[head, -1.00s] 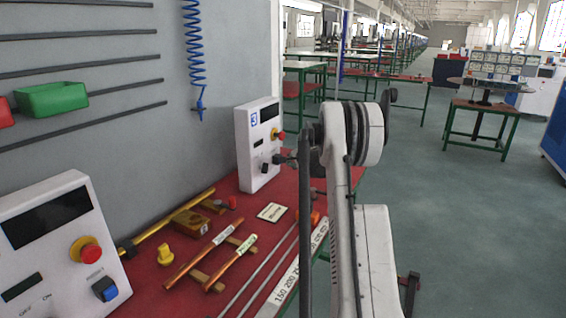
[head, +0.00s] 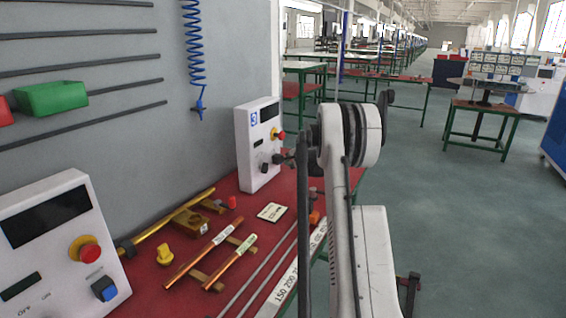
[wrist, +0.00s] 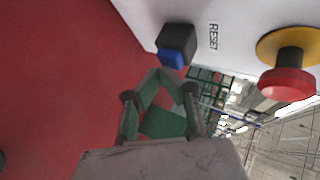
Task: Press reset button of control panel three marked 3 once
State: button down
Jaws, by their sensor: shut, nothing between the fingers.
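The white control panel marked 3 (head: 251,150) stands on the far end of the red bench, against the grey wall. In the wrist view its reset button, a black housing with a blue face (wrist: 172,58), sits beside the RESET label (wrist: 213,37). My gripper (wrist: 159,73) is shut and empty, its green-grey fingertips just below and left of the blue face. I cannot tell whether they touch it. In the head view my gripper (head: 284,158) is small and dark at the panel's lower front, partly hidden by my arm.
A red emergency stop on a yellow collar (wrist: 287,83) is right of the reset button in the wrist view. A second white panel (head: 50,250) stands at the near left. Copper rods (head: 203,250) and a yellow part (head: 165,255) lie on the red bench (head: 150,297).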

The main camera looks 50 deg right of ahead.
jog(key=shift+w+a, duration=0.1)
jog(key=shift+w, duration=0.4)
dwell(0.4)
jog(key=shift+s, duration=0.2)
jog(key=shift+s+d+b, duration=0.2)
jog(key=shift+s+b, duration=0.15)
jog(key=shift+s, duration=0.35)
jog(key=shift+s, duration=0.15)
jog(key=shift+s+d+b, duration=0.15)
jog(key=shift+s+d, duration=0.1)
jog(key=shift+s, duration=0.55)
jog(key=shift+s+d+b, duration=0.2)
jog(key=shift+s, duration=0.55)
jog(key=shift+s+d+b, duration=0.15)
jog(key=shift+s+d, duration=0.1)
jog(key=shift+s, duration=0.55)
jog(key=shift+w, duration=0.1)
